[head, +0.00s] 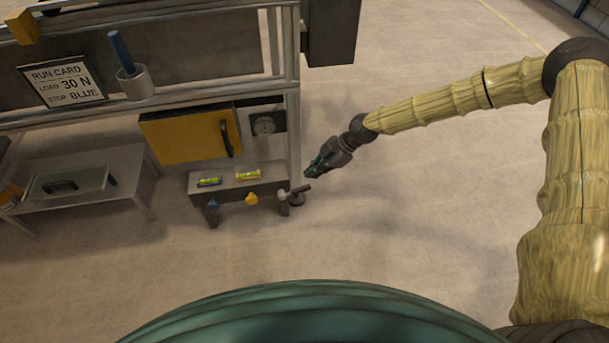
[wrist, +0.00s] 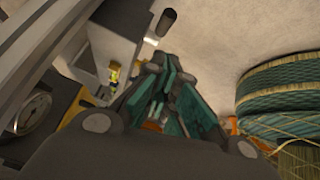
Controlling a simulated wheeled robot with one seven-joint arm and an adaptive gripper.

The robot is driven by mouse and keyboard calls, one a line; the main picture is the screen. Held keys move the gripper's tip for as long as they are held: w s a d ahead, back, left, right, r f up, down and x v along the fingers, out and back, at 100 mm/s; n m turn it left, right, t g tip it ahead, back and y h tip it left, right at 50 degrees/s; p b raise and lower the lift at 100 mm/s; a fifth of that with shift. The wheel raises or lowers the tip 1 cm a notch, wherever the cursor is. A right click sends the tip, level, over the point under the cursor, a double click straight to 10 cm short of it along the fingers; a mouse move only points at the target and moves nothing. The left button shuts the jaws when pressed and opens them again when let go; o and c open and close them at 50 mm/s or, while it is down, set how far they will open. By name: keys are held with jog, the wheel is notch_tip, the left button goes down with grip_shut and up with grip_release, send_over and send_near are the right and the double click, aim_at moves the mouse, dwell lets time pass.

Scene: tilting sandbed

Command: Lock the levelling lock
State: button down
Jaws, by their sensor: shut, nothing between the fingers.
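The levelling lock appears to be the small lever with a dark handle (head: 300,189) at the right end of the grey levelling bench (head: 226,186). In the wrist view the dark handle (wrist: 166,21) stands out from a light round pivot, beyond my fingers. My gripper (head: 311,171) is shut and empty, with teal finger pads. It is just above and right of the lever, apart from it in the head view. My gripper's fingers (wrist: 164,68) also show in the wrist view. I cannot tell from the lever whether the lock is locked.
A green vial (head: 208,181) and a yellow vial (head: 247,175) lie on the bench top. A blue knob (head: 213,204) and a yellow knob (head: 251,198) are on its front. A yellow door (head: 185,136) and gauge (head: 264,125) are behind. The floor to the right is clear.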

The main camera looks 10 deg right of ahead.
jog(key=shift+d+r, duration=0.55)
jog(key=shift+d, duration=0.3)
jog(key=shift+d+r, duration=0.5)
jog(key=shift+d, duration=0.35)
jog(key=s+a+f+m, duration=0.3)
jog(key=s, duration=0.4)
jog(key=s+a+f+m+g, duration=0.1)
jog(key=s+a+f+m, duration=0.2)
jog(key=s, duration=0.4)
jog(key=s+a+f+m, duration=0.3)
jog(key=s+f, duration=0.1)
jog(key=s, duration=0.3)
jog(key=s+d+f+m+h, duration=0.1)
jog(key=s+d+m+h, duration=0.2)
jog(key=s+d+m, duration=0.4)
jog(key=s+d+f+m+h, duration=0.1)
jog(key=s+d+m+h, duration=0.25)
jog(key=s+d, duration=0.45)
jog(key=s+r+m+p, duration=0.1)
jog(key=s+r+p, duration=0.2)
jog(key=r+p, duration=2.5)
jog(key=shift+d+r+t+h, duration=0.4)
jog(key=shift+d+r+h, duration=0.05)
jog(key=shift+r, duration=0.1)
jog(key=shift+s+m, duration=0.1)
jog(key=shift+m, duration=0.15)
